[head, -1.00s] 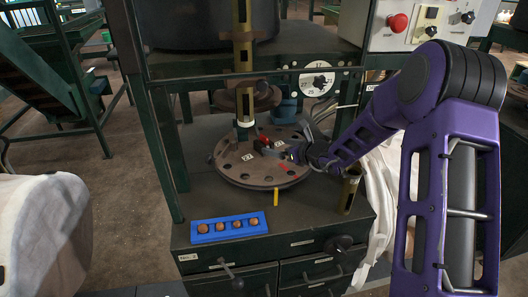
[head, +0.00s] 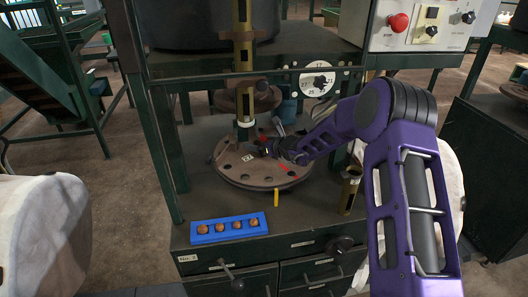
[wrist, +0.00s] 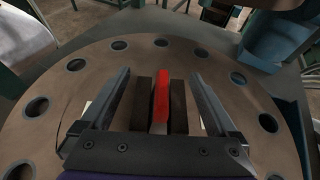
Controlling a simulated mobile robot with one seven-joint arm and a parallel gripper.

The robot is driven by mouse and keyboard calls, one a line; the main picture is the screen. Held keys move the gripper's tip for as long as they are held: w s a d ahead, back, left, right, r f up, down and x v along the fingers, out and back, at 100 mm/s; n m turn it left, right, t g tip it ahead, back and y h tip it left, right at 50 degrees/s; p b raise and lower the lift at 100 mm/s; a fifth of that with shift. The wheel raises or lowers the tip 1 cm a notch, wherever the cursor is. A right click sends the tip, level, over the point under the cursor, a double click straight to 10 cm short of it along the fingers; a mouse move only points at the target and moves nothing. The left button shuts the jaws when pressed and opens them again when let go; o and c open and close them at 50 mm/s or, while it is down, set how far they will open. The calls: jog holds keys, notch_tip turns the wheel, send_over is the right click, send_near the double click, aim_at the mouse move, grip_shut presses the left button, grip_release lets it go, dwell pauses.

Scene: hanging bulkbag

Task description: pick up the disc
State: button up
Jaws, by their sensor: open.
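The brown round disc (head: 240,172) with holes near its rim lies flat on the dark green machine's bench; it fills much of the wrist view (wrist: 100,62). My gripper (head: 266,148) is over its top, near the central post. In the wrist view my gripper (wrist: 160,80) is open, its fingers on either side of a narrow upright red piece (wrist: 160,98). Dark blocks flank this piece; I cannot tell whether anything touches it. The jaws and wrist hide part of the disc.
A brass post (head: 243,100) rises behind the disc. A blue tray (head: 212,231) with several brown round pieces lies in front. A brass tube (head: 349,190) stands at right, and a short yellow peg (head: 276,198) is at the disc's front. A white numbered dial (head: 317,81) hangs behind.

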grip_shut()
dwell(0.4)
jog(key=shift+r, duration=0.15)
jog(key=shift+w+r, duration=0.1)
